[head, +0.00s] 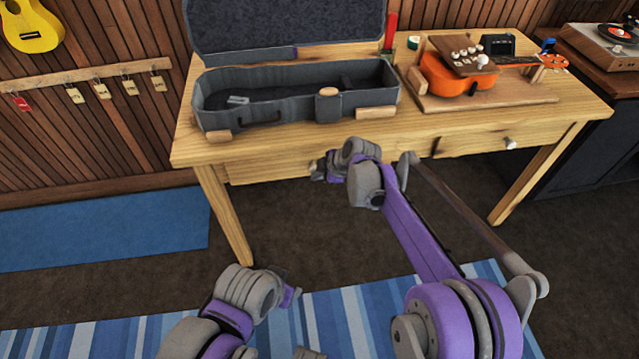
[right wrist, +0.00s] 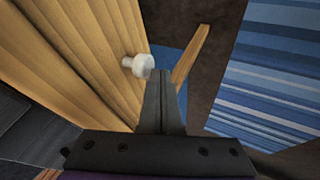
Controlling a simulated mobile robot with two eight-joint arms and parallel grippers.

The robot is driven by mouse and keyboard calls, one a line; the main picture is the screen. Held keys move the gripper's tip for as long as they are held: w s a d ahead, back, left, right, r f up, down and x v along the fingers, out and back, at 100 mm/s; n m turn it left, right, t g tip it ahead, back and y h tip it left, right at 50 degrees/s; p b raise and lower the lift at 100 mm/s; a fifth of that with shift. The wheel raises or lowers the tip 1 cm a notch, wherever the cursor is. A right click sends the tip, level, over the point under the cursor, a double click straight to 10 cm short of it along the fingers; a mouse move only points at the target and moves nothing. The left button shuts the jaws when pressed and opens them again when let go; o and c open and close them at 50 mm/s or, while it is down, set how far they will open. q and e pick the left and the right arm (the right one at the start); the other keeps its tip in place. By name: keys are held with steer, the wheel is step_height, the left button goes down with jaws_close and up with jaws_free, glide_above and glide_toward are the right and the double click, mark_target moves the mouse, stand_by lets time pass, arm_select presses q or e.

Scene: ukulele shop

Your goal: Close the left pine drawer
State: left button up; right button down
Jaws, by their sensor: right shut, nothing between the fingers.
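The wooden table (head: 190,145) has a left pine drawer (head: 265,166) in its front, below the open ukulele case. My right arm hides the right part of this drawer. How far it stands out is hard to tell. My right gripper (head: 320,172) is in front of it, partly hidden by its own wrist. In the right wrist view, the shut, empty fingers (right wrist: 163,100) point along the wooden front, beside a pale round knob (right wrist: 137,65). Whether they touch it is unclear. My left gripper (head: 292,292) is low over the striped rug, and its fingers are not clear.
The grey case (head: 225,120) lies open on the table. An orange ukulele (head: 452,82) rests on a wooden board to its right. A second drawer with a knob (head: 509,143) is on the right.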

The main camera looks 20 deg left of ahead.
steer(key=shift+w+a+r, duration=0.1)
steer(key=shift+w+a, duration=0.2)
steer(key=shift+w, duration=0.3)
steer(key=shift+s, duration=0.15)
